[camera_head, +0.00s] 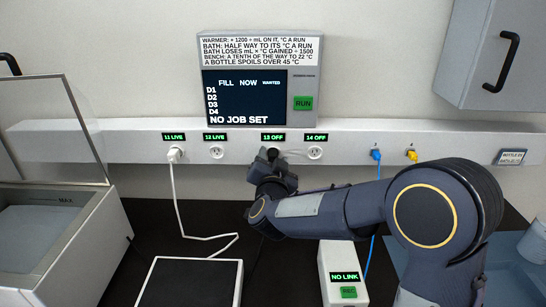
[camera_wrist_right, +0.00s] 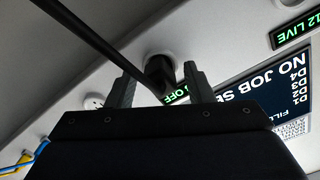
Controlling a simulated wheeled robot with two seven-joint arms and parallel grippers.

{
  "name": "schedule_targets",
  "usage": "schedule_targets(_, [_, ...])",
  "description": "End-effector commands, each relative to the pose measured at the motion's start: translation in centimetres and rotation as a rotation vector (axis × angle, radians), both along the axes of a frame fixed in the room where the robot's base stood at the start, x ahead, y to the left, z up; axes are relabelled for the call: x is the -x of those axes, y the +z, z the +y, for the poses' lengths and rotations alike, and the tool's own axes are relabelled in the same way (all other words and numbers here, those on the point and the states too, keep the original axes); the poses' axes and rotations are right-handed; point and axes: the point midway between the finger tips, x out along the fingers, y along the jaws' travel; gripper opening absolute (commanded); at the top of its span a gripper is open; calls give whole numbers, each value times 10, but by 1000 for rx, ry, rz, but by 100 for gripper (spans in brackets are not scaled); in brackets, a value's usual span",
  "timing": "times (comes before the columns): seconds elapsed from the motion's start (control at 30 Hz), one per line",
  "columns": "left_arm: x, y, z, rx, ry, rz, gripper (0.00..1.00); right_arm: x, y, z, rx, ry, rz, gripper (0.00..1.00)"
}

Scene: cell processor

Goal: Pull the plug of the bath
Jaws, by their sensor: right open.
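The bath (camera_head: 95,225) seems to be the open vat with a MAX line and pale water at the left in the head view. A black plug (camera_wrist_right: 160,70) with a black cable sits at the wall rail in the wrist view, apparently in socket 13, marked OFF. My right gripper (camera_head: 270,156) is at that socket and hides most of it in the head view. In the wrist view its open fingers (camera_wrist_right: 158,80) stand on either side of the plug, with gaps visible. Where the black cable ends is hidden. My left gripper is not in view.
A white plug (camera_head: 174,154) with a white cable is in socket 11, marked LIVE. Sockets 12 (camera_head: 216,152) and 14 (camera_head: 315,153) are empty. Blue (camera_head: 376,155) and yellow (camera_head: 411,155) connectors are at the right. A NO LINK box (camera_head: 340,260) stands below my arm.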

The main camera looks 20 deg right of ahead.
Motion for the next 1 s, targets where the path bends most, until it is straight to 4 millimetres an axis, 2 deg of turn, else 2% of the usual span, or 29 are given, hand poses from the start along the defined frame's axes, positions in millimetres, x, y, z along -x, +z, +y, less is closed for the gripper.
schedule_targets(0.07, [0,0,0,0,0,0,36,0,0,0,0,0,0,45])
schedule_targets(0.4, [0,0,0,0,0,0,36,0,0,0,0,0,0,0])
schedule_targets(1.0, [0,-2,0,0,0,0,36,9,0,3,-1,1,0,0])
